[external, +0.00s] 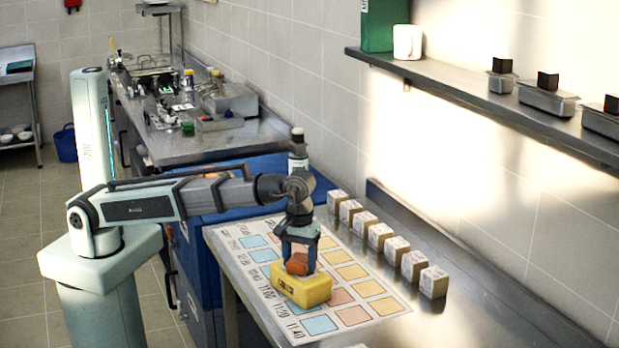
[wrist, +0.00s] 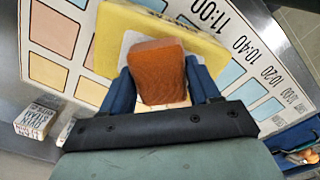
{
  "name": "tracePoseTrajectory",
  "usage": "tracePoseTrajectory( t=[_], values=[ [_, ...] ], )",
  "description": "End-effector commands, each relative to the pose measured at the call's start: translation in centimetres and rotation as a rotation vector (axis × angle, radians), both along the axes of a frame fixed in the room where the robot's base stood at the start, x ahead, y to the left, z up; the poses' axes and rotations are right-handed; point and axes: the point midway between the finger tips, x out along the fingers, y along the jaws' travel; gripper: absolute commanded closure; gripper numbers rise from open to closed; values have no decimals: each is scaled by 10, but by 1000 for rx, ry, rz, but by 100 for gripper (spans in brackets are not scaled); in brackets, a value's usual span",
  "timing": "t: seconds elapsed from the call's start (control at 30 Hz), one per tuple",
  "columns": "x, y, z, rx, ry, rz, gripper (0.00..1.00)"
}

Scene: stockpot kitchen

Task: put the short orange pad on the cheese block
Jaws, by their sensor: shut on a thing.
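The short orange pad (wrist: 157,72) sits between the two blue fingers of my gripper (wrist: 157,95) in the wrist view. It also shows in the external view (external: 297,264). My gripper (external: 298,258) is shut on the pad. The yellow cheese block (external: 301,286) lies on the printed chart, directly under the pad and gripper. In the wrist view the cheese block (wrist: 115,27) extends beyond the pad, with a pale patch on its top around the pad. I cannot tell whether the pad touches the block; its underside is hidden.
The printed chart (external: 238,238) with coloured squares covers the steel table. Several small labelled boxes (external: 381,237) stand in a row along its right side; one shows in the wrist view (wrist: 38,120). A wall shelf (external: 463,97) holds metal pans. Bare table lies at the front right.

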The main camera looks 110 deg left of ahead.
Motion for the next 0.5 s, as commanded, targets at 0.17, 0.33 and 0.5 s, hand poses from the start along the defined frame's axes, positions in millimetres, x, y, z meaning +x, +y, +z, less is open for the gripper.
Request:
tracePoseTrajectory(
  t=[0.17,0.33,0.5],
  values=[
    [0,0,0,0,0,0,68],
    [0,0,-3,0,0,0,36],
    [0,0,-2,0,0,0,20]
  ],
)
